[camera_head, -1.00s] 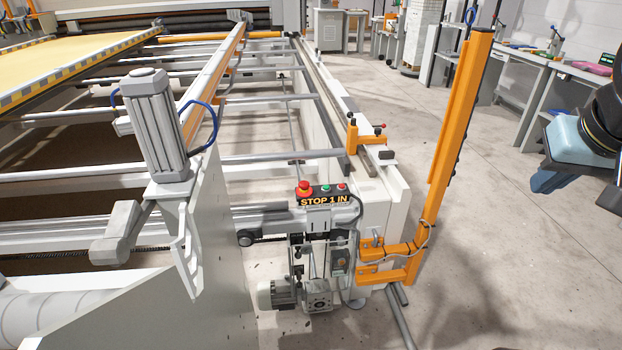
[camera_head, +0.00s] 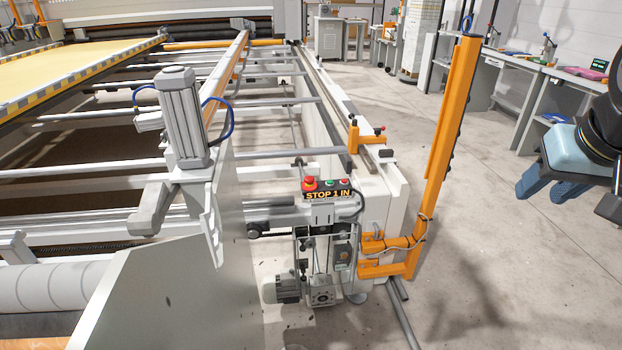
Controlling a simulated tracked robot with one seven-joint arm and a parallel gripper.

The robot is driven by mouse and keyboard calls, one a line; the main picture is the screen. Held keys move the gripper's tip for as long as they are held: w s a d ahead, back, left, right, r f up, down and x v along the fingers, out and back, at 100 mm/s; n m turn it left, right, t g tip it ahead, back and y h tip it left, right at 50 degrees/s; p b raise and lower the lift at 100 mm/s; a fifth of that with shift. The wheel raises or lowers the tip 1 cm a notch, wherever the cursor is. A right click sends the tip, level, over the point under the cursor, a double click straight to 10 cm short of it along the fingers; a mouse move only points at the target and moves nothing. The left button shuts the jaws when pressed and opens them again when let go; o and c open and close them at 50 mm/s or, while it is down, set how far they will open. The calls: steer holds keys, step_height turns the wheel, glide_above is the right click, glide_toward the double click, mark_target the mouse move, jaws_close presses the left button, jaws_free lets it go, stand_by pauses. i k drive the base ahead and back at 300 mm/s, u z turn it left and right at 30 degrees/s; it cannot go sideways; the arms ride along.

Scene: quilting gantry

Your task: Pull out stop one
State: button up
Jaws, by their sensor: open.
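Stop one is a red mushroom button (camera_head: 309,183) on a small dark control box (camera_head: 330,190) at the end of the white gantry frame. A label below the buttons reads "STOP 1 IN" (camera_head: 327,196). Two smaller buttons, one green (camera_head: 329,183) and one red (camera_head: 343,183), sit to its right. My gripper (camera_head: 548,192) is at the right edge, with blue fingers pointing down and left. It is open and holds nothing. It is well to the right of the button, apart from it, with the orange post between them.
An upright orange post (camera_head: 450,150) with lower bracket arms stands right of the box. A motor (camera_head: 285,288) hangs below the box. A grey cylinder on a white side plate (camera_head: 185,125) stands to the left. Bare concrete floor (camera_head: 510,270) lies right of the post.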

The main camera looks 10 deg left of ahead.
mark_target(308, 179)
steer(key=z, duration=0.15)
steer(key=k, duration=0.15)
steer(key=u, duration=0.65)
steer(key=i, duration=1)
steer(key=z, duration=0.3)
